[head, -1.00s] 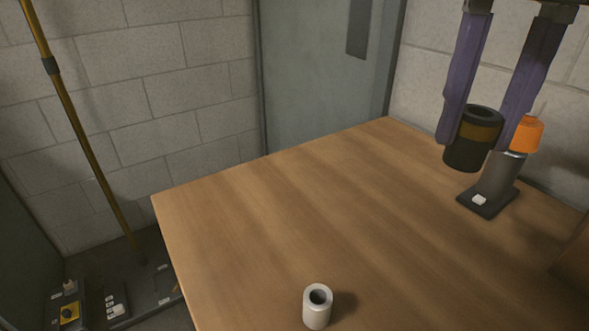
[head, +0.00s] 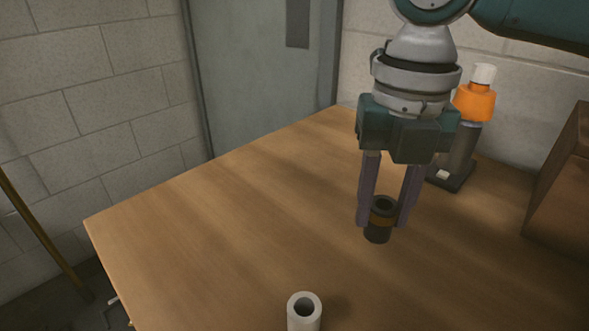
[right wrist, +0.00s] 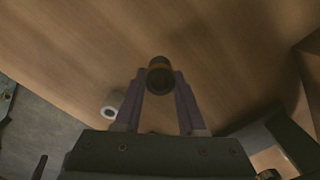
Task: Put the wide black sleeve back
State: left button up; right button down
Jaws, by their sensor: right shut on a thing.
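The wide black sleeve (head: 378,233) has a brown-gold band and an open top. My right gripper (head: 384,219) is shut on it, one purple finger on each side, and holds it upright near the table; I cannot tell whether it touches the wood. In the right wrist view the sleeve (right wrist: 160,78) sits between the fingertips (right wrist: 160,88). The lamp (head: 460,150), with a dark square base, grey stem, orange part and white top, stands behind and right of the gripper, apart from the sleeve. My left gripper is not in view.
A white hollow cylinder (head: 304,312) stands upright at the table's front; it also shows in the right wrist view (right wrist: 109,112). A brown box-like object (head: 562,190) is at the right. The left and middle of the wooden table (head: 220,235) are clear.

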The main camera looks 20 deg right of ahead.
aim_at(377, 234)
jog(key=shift+f+b, duration=0.45)
jog(key=shift+f, duration=1.8)
jog(key=c, duration=0.5)
grip_release()
jog(key=shift+f, duration=0.1)
notch_tip(377, 234, up, 12)
jog(key=shift+r+p, duration=0.2)
jog(key=shift+p, duration=1.05)
